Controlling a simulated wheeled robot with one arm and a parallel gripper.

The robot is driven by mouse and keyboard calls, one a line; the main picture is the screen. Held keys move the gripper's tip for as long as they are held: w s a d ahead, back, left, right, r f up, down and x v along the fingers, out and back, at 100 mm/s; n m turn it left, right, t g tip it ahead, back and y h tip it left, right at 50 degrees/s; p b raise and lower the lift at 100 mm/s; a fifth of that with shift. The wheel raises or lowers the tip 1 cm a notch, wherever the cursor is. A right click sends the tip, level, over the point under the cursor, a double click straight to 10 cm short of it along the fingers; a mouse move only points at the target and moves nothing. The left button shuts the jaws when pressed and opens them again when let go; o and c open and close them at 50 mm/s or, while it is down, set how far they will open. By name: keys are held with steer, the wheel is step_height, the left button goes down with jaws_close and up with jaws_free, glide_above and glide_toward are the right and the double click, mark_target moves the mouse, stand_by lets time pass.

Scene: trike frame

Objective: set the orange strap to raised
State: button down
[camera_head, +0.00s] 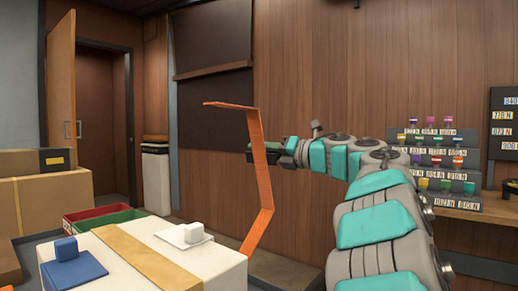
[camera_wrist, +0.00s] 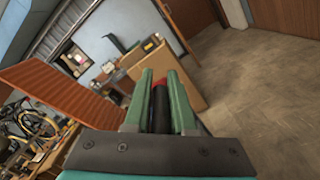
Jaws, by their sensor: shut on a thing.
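The orange strap (camera_head: 259,165) stands up beside the right end of the white-topped box (camera_head: 215,265). It is bent: its lower part leans right as it rises, its long middle is near upright, and its top piece lies almost level to the left. In the wrist view the strap (camera_wrist: 62,85) runs in from the left to the left finger. A dark bar with a red end (camera_wrist: 160,100) shows between my fingers (camera_wrist: 160,98); the exact contact is hidden.
A blue block on a plate (camera_head: 70,258) and a white block on a plate (camera_head: 186,234) sit on the box, with a tan band (camera_head: 145,258) between them. Red and green crates (camera_head: 105,218) stand behind. A rack of coloured items (camera_head: 437,165) stands right.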

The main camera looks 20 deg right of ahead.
steer(key=shift+w+f, duration=0.2)
steer(key=shift+f, duration=0.9)
steer(key=c, duration=1.1)
jaws_free()
steer(key=shift+s, duration=0.1)
steer(key=shift+o, duration=1.4)
steer(key=shift+r, duration=0.1)
steer(key=shift+s+a+r, duration=0.1)
steer(key=shift+r, duration=0.05)
steer(key=shift+r, duration=0.3)
steer(key=v, duration=0.7)
steer(key=shift+s+d+b, duration=0.2)
steer(key=shift+s+b, duration=0.05)
steer(key=shift+b, duration=0.15)
